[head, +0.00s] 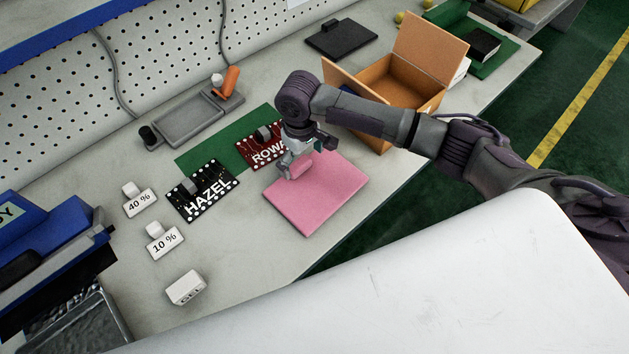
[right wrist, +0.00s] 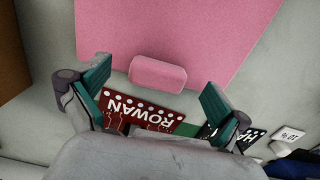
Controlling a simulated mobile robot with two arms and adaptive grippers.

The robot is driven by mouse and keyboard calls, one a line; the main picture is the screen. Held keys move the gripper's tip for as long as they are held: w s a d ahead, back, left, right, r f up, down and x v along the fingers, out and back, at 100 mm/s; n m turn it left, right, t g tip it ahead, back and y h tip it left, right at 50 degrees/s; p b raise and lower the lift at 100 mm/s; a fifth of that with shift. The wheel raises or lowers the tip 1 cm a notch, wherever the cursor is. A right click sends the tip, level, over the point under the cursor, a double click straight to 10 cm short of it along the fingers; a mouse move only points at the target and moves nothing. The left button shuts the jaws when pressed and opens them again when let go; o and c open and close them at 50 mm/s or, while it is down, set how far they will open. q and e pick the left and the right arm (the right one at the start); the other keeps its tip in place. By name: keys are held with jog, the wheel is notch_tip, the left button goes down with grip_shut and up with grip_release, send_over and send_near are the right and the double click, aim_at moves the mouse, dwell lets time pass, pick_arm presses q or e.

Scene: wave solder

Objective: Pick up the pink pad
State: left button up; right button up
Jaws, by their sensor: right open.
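A small pink block-shaped pad (head: 301,167) sits at the upper-left edge of a larger flat pink mat (head: 318,201) on the bench. In the right wrist view the small pad (right wrist: 157,73) lies at the near edge of the pink mat (right wrist: 180,30). My right gripper (head: 299,161) is open just over the small pad. In the right wrist view its teal fingertips (right wrist: 155,76) stand apart, one on each side of the pad, with clear gaps. The gripper partly covers the pad in the head view. My left gripper is not in view.
A ROWAN board (head: 262,152) and a HAZEL board (head: 204,192) lie left of the mat. An open cardboard box (head: 415,98) stands beyond my right arm. White 40 % (head: 140,203), 10 % (head: 165,242) and GEL (head: 186,288) pieces lie at lower left. A grey tray (head: 185,124) is behind.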

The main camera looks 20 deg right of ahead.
jog(key=shift+f, duration=1.4)
jog(key=c, duration=1)
notch_tip(320, 180, up, 10)
jog(key=shift+r+b, duration=0.1)
jog(key=shift+b, duration=0.35)
